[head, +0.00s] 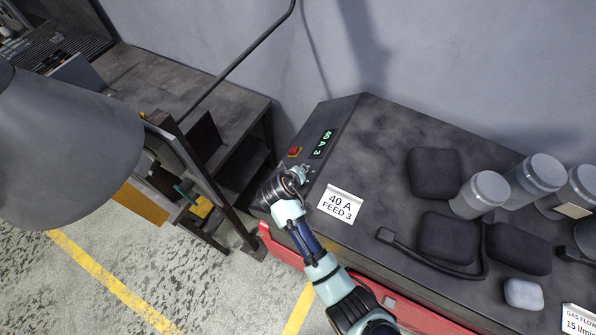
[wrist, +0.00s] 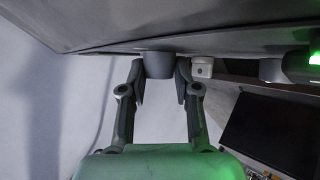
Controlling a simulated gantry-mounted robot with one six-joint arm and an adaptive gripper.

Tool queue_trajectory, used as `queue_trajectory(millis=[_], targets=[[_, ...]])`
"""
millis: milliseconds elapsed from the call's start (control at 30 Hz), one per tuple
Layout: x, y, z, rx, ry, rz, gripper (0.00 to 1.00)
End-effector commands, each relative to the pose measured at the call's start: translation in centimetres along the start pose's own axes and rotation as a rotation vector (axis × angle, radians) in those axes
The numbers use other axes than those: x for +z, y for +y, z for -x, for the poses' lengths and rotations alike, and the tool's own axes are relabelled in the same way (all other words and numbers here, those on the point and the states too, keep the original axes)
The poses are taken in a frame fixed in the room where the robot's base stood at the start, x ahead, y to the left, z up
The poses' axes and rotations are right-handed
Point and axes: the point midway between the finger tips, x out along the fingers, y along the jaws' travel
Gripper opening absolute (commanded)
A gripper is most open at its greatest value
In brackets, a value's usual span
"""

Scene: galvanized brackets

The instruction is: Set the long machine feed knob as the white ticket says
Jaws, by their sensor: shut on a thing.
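The long machine (head: 385,140) has a dark top, with a control panel at its left end. The white ticket (head: 340,204) on its top reads "40 A FEED 3". The panel's green display (head: 323,143) reads "40 A 3"; its glow shows at the right edge of the wrist view (wrist: 315,58). My gripper (head: 303,174) is at the panel, below the display. In the wrist view its fingers (wrist: 160,82) are shut on a grey round knob (wrist: 158,65), one on each side. The fingers hide the knob's sides, and I see no label or pointer on it.
A second grey knob (wrist: 272,70) and a small white block (wrist: 202,67) are right of the held knob. A red switch (head: 295,152) is beside the display. Grey cylinders (head: 480,193) and dark pads (head: 435,172) stand farther right. A workbench (head: 185,85) is left.

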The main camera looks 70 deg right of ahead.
Motion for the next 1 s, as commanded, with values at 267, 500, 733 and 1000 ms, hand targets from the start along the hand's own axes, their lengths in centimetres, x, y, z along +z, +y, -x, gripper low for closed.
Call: queue_trajectory(millis=[267, 500, 733, 1000], targets=[[0.1, 0.0, 0.0, 0.0, -0.001, 0.001, 0.56], [0.0, 0.0, 0.0, 0.0, -0.001, 0.001, 0.56], [-0.1, 0.0, 3.0, -0.001, 0.004, 0.002, 0.56], [-0.1, 0.0, 9.6, -0.001, 0.003, 0.001, 0.56]])
